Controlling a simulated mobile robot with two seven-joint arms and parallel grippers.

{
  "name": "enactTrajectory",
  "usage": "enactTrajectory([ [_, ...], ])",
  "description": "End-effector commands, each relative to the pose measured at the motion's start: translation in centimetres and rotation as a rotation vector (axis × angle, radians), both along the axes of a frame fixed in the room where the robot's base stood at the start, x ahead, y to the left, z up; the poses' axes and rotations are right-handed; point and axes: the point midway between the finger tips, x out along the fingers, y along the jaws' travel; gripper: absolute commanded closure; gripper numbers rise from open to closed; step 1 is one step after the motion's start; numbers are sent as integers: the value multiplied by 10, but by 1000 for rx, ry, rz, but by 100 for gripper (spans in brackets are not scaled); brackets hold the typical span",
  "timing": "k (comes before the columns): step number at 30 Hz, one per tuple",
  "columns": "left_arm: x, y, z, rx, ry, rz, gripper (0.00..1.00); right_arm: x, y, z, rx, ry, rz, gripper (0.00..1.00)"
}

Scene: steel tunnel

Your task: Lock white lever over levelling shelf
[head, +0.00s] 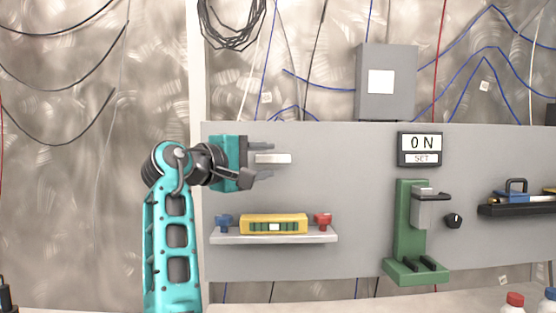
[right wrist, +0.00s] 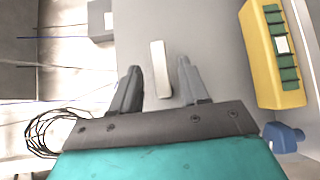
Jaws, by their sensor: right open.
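The white lever (head: 273,159) lies horizontal on the grey panel, above the levelling shelf (head: 225,238). My right gripper (head: 266,161) is open, coming in from the left, with one finger above the lever and one below. In the right wrist view the lever (right wrist: 160,68) shows between the two spread fingers (right wrist: 160,80), with a gap on both sides. A yellow level (head: 274,223) sits on the shelf and also shows in the right wrist view (right wrist: 265,60). The lever's left end is partly hidden by the gripper. My left gripper is not in view.
A blue knob (head: 224,221) and a red knob (head: 323,220) flank the level. To the right are an ON display (head: 420,143), a green stand (head: 405,235) and a black dial (head: 453,221). A grey box (head: 385,105) and hanging cables are above.

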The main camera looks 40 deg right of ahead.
Motion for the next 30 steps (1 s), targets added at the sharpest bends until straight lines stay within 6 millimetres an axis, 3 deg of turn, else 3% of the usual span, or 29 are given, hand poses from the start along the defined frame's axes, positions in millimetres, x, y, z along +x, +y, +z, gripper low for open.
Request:
enactTrajectory([
  [3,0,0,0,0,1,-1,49,2,-23,0,0,1,-2,55],
  [9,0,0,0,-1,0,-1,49,4,-44,0,-1,1,0,55],
  [20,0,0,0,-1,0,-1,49,5,-49,0,0,1,1,55],
  [30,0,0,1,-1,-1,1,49,5,-48,0,0,1,1,87],
])
